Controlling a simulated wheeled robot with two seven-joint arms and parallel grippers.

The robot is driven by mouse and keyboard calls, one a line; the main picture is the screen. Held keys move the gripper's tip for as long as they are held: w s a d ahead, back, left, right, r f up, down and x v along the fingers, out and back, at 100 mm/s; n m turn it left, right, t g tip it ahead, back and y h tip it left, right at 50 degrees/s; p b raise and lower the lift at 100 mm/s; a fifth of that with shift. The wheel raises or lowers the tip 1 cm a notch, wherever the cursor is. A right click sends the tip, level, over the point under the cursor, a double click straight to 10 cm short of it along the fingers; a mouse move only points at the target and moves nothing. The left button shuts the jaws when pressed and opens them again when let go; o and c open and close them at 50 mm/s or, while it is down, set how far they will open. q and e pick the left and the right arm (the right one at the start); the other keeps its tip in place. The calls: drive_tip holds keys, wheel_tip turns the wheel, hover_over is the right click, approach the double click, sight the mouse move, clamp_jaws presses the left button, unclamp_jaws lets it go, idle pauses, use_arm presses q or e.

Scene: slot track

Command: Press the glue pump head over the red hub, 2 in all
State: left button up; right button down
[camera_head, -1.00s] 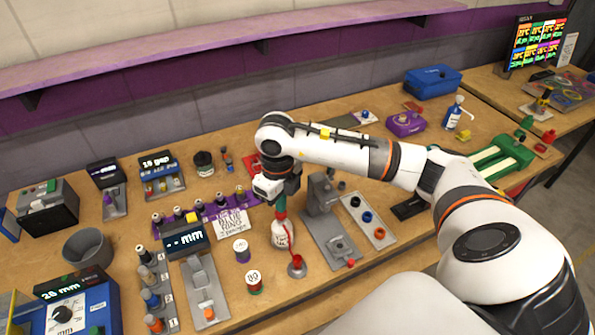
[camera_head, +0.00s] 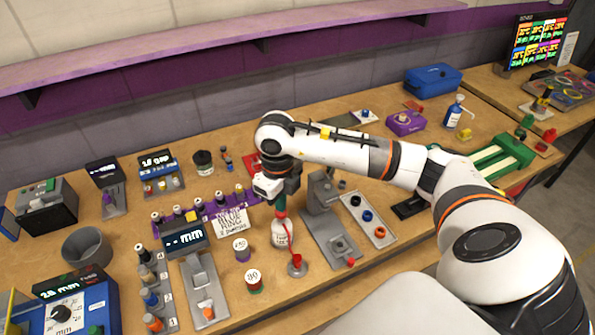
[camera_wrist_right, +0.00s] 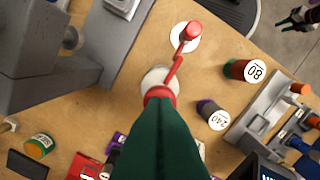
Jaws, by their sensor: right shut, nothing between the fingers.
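The glue bottle (camera_head: 281,234) is white and stands upright near the front of the bench. Its red pump head (camera_wrist_right: 158,94) has a red spout reaching toward the red hub (camera_wrist_right: 192,31), which sits on a pale round base. The hub also shows in the head view (camera_head: 297,259). My right gripper (camera_head: 280,212) points down directly above the pump head, its green fingers shut and empty. The fingers hide part of the head, so I cannot tell whether they touch it. A dark gripper, seemingly my left (camera_wrist_right: 288,23), shows small at the wrist view's top right edge.
A grey press stand (camera_head: 322,192) stands close right of the bottle. Two labelled pots, one purple (camera_head: 241,249) and one green and red (camera_head: 254,281), stand to its left. A white sign (camera_head: 232,222) is behind. A tray with rings (camera_head: 367,217) lies farther right.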

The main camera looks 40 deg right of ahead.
drive_tip(key=shift+f+b, duration=0.95)
drive_tip(key=shift+f, duration=0.2)
drive_tip(key=shift+r, duration=0.2)
drive_tip(key=shift+r+p, duration=0.85)
drive_tip(key=shift+r, duration=0.5)
drive_tip(key=shift+r, duration=0.1)
wheel_tip(320, 180, up, 6)
drive_tip(key=p, duration=0.3)
drive_tip(key=shift+p, duration=0.3)
